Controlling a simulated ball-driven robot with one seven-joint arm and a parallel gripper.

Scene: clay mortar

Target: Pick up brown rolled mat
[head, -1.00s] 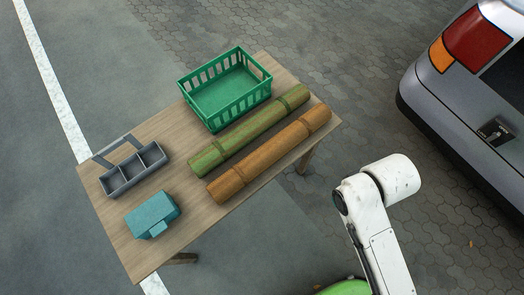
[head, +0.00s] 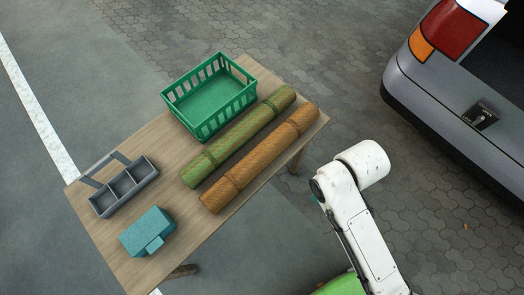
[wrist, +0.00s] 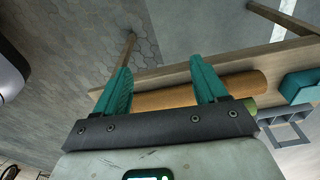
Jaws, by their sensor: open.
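The brown rolled mat (head: 262,158) lies along the near long edge of the wooden table, next to a green rolled mat (head: 238,137). In the wrist view the brown mat (wrist: 170,97) shows beyond my gripper (wrist: 160,80). The two teal fingers are open and apart, with nothing held between them. The mat's middle shows between the fingers and its end runs out past the right finger. I cannot tell the exact distance to it.
The table (head: 125,145) also bears a green crate (head: 208,98), a grey compartment caddy (head: 124,186) and a teal box (head: 147,232). A silver car (head: 450,80) with an open rear stands at the right.

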